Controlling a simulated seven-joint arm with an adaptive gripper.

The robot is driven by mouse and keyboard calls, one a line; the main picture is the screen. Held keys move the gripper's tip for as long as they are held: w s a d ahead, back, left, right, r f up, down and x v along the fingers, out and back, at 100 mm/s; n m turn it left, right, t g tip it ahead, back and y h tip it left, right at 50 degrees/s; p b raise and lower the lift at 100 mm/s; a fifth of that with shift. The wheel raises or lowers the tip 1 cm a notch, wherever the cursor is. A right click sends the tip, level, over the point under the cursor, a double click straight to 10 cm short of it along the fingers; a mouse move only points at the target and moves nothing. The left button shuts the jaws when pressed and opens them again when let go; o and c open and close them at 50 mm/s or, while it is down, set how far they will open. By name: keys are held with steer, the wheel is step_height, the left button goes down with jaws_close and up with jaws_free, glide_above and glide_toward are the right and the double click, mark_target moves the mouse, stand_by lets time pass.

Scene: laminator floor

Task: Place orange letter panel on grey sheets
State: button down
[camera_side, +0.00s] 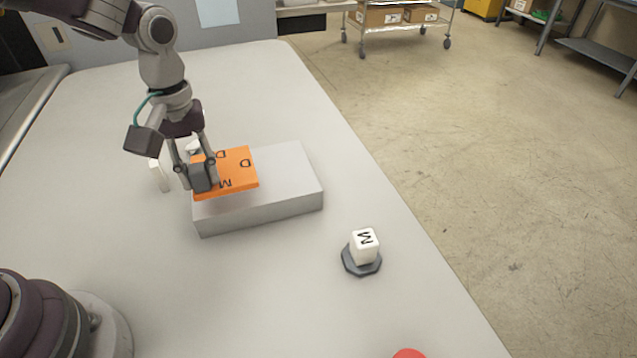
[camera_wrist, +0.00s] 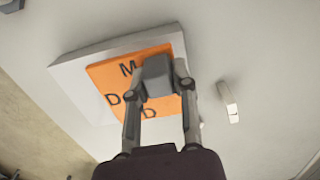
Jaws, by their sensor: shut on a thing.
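The orange letter panel (camera_side: 240,165) is a flat square with black letters, among them D and M. A grey block stands at one edge of it, and my gripper (camera_side: 202,175) is shut on this block. The grey sheets (camera_side: 290,170) form a thick pale stack on the table. The panel is over the left part of the stack, with a shadow under its front edge; whether it touches the top is unclear. In the wrist view the panel (camera_wrist: 115,80) lies over the stack (camera_wrist: 75,70), and my gripper (camera_wrist: 160,78) hides part of it.
A white letter cube (camera_side: 363,246) sits on a dark grey base (camera_side: 361,262) at the right. A white upright piece (camera_side: 159,176) stands left of my gripper. A red object (camera_side: 409,353) shows at the bottom edge. The table's right edge runs beyond the cube.

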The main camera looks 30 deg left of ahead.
mark_target(230, 165)
steer(key=w, duration=0.5)
steer(key=shift+d+f, duration=0.25)
steer(key=shift+d, duration=0.1)
steer(key=shift+f, duration=1.75)
steer(key=c, duration=0.9)
jaws_free()
steer(key=shift+f, duration=0.1)
step_height(230, 165, up, 12)
steer(key=s+a+r+m+t, duration=0.1)
steer(key=s+m+t, duration=0.1)
steer(key=s, duration=0.3)
steer(key=s+a+r+m+t, duration=0.1)
steer(key=s+a+m, duration=0.1)
steer(key=s+m, duration=0.2)
steer(key=s+a+r+m+t, duration=0.1)
steer(key=s+m+t, duration=0.1)
steer(key=s, duration=0.3)
steer(key=shift+s+a+r+m+t, duration=0.15)
steer(key=shift+s+m+t, duration=0.15)
steer(key=shift+m, duration=0.2)
